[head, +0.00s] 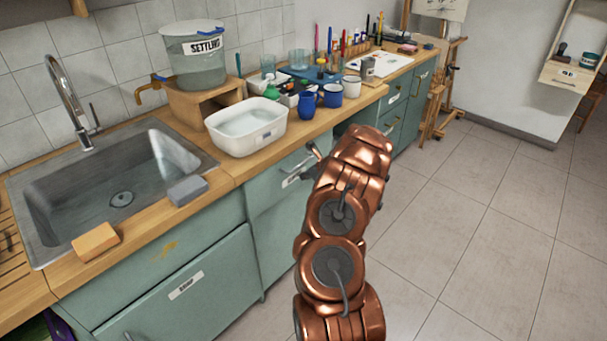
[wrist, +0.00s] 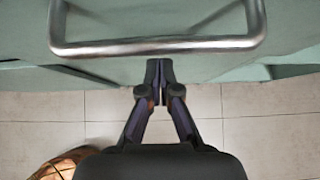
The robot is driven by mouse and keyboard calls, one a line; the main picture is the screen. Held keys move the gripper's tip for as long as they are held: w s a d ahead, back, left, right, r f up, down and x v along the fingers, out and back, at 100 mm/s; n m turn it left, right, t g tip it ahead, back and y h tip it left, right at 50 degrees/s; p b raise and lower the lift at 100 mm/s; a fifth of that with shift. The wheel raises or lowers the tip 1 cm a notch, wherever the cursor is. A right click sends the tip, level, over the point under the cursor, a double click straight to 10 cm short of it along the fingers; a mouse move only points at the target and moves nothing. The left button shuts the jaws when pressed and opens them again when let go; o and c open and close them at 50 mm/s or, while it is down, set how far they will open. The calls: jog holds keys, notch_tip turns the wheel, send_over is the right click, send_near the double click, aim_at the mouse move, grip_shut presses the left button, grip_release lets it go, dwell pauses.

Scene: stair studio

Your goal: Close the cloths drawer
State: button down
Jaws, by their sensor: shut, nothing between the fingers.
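A pale green drawer front (head: 273,192) with a white label sits under the counter, right of the sink; my arm partly covers it. The label's writing is too small to read. In the wrist view a metal bar handle (wrist: 158,46) crosses a green front (wrist: 155,18). My gripper (wrist: 160,65) is shut and empty, its fingertips just below the bar and close to the green front; I cannot tell whether they touch. In the head view my gripper (head: 313,152) is at the drawer's upper right. How far the drawer stands out is hard to tell.
A white basin (head: 246,128), a lidded bucket (head: 193,55) and blue mugs (head: 308,104) stand on the counter above. The soap-labelled front (head: 180,290) is at lower left. Open tiled floor (head: 470,220) lies to the right.

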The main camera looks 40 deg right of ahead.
jog(key=b+v, duration=0.1)
jog(key=v, duration=0.9)
jog(key=shift+s, duration=0.5)
